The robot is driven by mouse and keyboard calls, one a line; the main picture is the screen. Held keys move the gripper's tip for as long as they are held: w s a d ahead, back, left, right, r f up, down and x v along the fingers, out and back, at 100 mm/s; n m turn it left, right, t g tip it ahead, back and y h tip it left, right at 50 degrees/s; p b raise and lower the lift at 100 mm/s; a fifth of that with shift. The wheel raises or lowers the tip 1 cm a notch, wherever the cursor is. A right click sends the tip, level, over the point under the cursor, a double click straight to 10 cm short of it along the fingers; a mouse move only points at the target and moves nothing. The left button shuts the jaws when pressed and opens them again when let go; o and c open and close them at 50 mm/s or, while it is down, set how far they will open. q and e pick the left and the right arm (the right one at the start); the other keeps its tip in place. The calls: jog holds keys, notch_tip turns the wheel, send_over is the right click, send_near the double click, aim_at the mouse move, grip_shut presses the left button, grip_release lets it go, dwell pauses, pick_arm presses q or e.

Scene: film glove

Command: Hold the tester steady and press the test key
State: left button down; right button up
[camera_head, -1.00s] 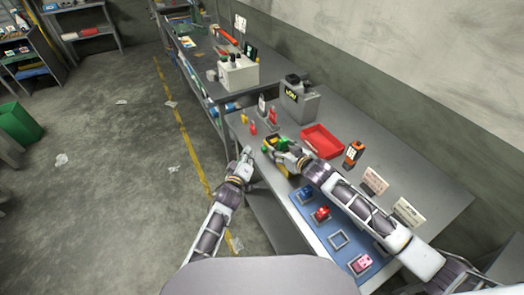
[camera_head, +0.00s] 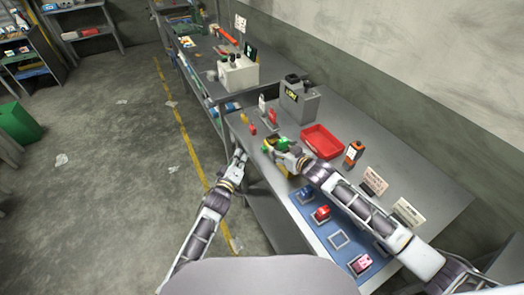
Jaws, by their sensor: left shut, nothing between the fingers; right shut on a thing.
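My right gripper (camera_head: 284,150) is shut on a small green and yellow thing (camera_head: 270,146) at the left edge of the bench. Fingers cover part of it. I cannot tell whether it is the tester, and no test key can be made out on it. My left gripper (camera_head: 240,155) is shut and empty, just left of the bench edge and apart from the green and yellow thing. An orange and black handheld device (camera_head: 354,153) stands right of the red tray.
Small red and yellow items (camera_head: 252,128) stand near the left edge. Floor left of the bench is open.

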jog(key=shift+s+f, duration=0.25)
jog(key=shift+f, duration=0.4)
jog(key=o, duration=1.4)
jog(key=shift+o, duration=0.2)
jog(key=shift+w, duration=0.1)
jog(key=shift+r, duration=0.2)
jog(key=shift+d+r, duration=0.1)
jog(key=shift+v, duration=5.9)
jog(key=shift+r, duration=0.15)
